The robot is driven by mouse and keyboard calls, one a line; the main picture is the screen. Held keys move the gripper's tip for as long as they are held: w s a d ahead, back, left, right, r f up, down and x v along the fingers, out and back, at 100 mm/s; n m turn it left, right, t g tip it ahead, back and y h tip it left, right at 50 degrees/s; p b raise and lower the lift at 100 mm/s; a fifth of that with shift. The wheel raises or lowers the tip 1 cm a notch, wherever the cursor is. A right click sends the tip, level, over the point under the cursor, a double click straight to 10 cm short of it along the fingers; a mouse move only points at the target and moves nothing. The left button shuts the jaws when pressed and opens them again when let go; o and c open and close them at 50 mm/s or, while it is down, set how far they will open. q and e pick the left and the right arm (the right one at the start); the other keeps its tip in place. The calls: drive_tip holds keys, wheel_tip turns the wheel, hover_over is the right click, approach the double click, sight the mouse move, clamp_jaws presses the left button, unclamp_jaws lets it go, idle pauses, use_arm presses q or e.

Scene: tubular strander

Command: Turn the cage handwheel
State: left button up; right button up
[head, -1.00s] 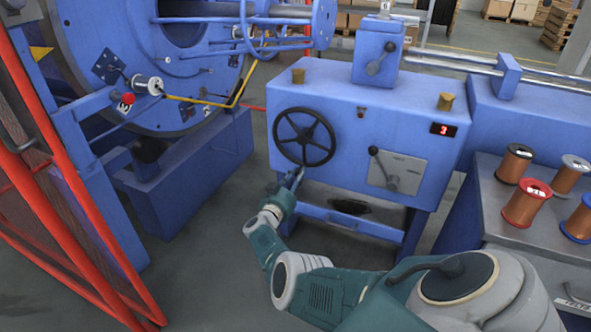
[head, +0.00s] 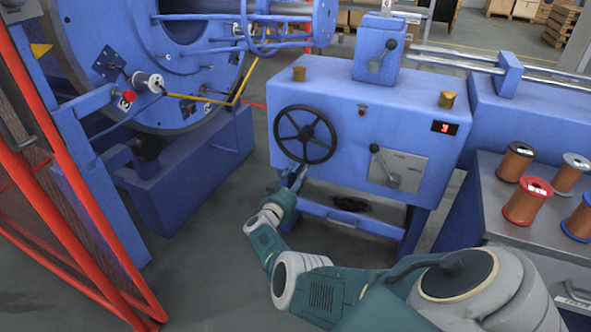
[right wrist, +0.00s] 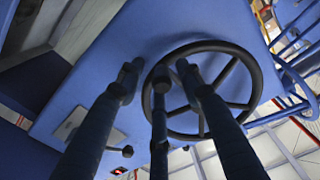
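The cage handwheel (head: 305,134) is a black spoked wheel on the front of the blue machine cabinet. In the right wrist view the handwheel (right wrist: 247,107) fills the upper middle, with the blue panel behind it. My right gripper (head: 299,173) is at the wheel's lower rim in the head view. In the right wrist view its dark fingers (right wrist: 158,78) stand spread apart on both sides of a stretch of rim, with one in front of it. Contact with the rim cannot be told. My left gripper is out of view.
A lever plate (head: 399,170) and a small red display (head: 444,128) are right of the wheel. A grey bench (head: 505,225) with copper wire spools (head: 527,202) stands at the right. A red mesh guard (head: 60,215) and the large blue cage (head: 125,60) are at the left.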

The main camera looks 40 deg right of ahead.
drive_tip(key=v, duration=0.7)
drive_tip(key=shift+a, duration=0.2)
drive_tip(key=shift+s+f, duration=0.1)
